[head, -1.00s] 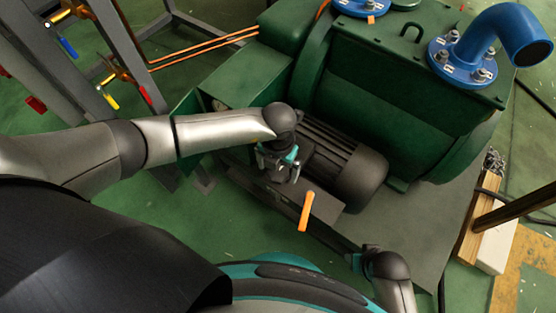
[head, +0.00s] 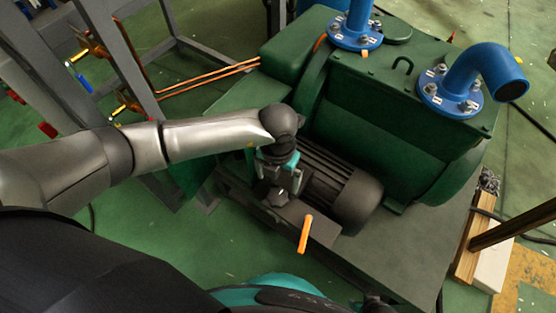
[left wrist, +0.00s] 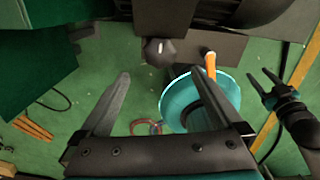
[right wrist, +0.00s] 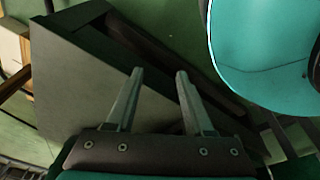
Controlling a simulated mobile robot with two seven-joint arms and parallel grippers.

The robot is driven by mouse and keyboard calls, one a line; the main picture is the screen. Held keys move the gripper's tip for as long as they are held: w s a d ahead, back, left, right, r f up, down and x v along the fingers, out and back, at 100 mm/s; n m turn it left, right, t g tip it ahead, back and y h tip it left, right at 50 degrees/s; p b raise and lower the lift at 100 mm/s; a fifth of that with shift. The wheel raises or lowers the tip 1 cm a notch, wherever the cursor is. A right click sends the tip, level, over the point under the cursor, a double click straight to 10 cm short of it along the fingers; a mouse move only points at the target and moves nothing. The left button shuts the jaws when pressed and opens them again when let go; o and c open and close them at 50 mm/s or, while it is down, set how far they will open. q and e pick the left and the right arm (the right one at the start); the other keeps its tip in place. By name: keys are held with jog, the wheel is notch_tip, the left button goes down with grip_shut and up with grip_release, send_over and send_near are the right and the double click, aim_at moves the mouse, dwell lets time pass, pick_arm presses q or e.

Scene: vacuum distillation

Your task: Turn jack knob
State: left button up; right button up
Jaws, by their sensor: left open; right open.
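The dark faceted jack knob (head: 278,197) sits at the side of the green machine's base, by the motor. It also shows in the left wrist view (left wrist: 160,52), ahead of and between the finger lines. My left gripper (head: 280,190) is open and points down at the knob; in its wrist view (left wrist: 160,77) the fingers look empty and the knob lies beyond the tips. My right gripper (right wrist: 160,72) is open and empty, over a grey plate and the green floor. In the head view my right gripper is out of sight.
An orange lever (head: 305,234) stands close to the right of the knob. The black ribbed motor (head: 340,187) is just behind. Blue pipes (head: 480,70) top the green machine (head: 400,130). A grey frame (head: 130,70) stands at the left. Wood blocks (head: 474,232) lie at the right.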

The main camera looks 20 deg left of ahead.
pick_arm(q)
jog(key=shift+r+p, duration=0.95)
jog(key=shift+r, duration=2.05)
pick_arm(e)
jog(key=shift+s+d+f, duration=0.25)
jog(key=shift+s+d, duration=0.5)
jog(key=shift+s, duration=0.3)
jog(key=shift+s+d+f, duration=0.25)
jog(key=shift+s+d, duration=0.5)
jog(key=shift+s, duration=0.25)
